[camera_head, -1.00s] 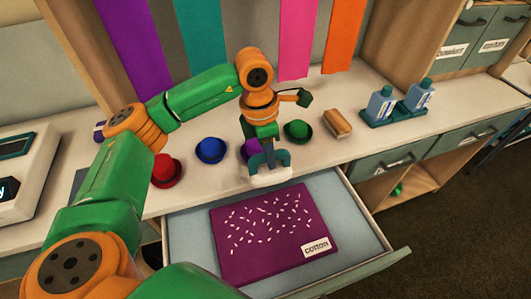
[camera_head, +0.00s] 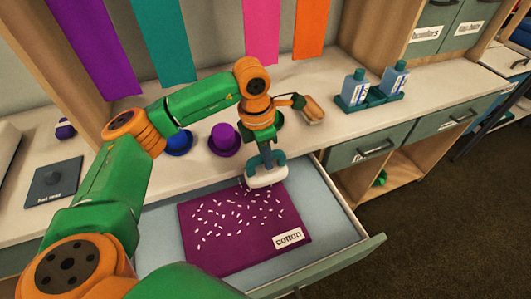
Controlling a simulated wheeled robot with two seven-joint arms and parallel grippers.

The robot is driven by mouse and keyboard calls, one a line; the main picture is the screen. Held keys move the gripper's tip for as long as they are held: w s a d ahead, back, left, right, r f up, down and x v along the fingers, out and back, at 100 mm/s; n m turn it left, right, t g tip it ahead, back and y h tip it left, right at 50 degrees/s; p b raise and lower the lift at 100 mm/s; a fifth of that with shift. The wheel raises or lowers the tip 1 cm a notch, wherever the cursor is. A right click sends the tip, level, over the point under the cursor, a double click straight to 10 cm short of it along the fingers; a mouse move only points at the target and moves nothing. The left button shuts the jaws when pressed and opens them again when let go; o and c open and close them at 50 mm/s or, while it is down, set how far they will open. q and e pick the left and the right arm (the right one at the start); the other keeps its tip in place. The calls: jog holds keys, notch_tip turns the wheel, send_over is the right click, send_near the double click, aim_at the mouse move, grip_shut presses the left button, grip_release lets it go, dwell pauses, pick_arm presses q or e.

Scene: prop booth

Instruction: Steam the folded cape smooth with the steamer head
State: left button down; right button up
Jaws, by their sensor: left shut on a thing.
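The folded cape (camera_head: 215,250) is a flat purple cloth with many small white marks and a "cotton" label (camera_head: 289,238). It lies in the open drawer. My left gripper (camera_head: 266,158) is shut on the steamer head (camera_head: 268,179), which has a white lower part. The steamer head is over the far right corner of the cape and hides part of it. I cannot tell whether it touches the cloth. My right gripper is not in view.
The open drawer (camera_head: 335,225) juts out from the counter (camera_head: 340,130). Blue (camera_head: 180,143) and purple (camera_head: 224,141) hats, a brush (camera_head: 314,110) and two bottles in a teal tray (camera_head: 368,97) stand on the counter. A dark labelled pad (camera_head: 55,182) lies at left.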

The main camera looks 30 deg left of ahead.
aim_at(256, 171)
pick_arm(q)
jog(key=shift+f+b, duration=1.1)
jog(key=shift+f, duration=0.45)
jog(key=shift+s+a+r, duration=0.1)
jog(key=shift+s+a, duration=0.05)
jog(key=shift+a, duration=0.05)
jog(key=shift+s+a, duration=0.6)
jog(key=shift+s, duration=0.15)
jog(key=s+a+b, duration=0.7)
jog(key=s+a, duration=0.4)
jog(key=s, duration=0.1)
jog(key=shift+s, duration=0.4)
jog(key=shift+r, duration=0.1)
dwell(0.5)
notch_tip(256, 171, up, 15)
jog(key=p, duration=1.3)
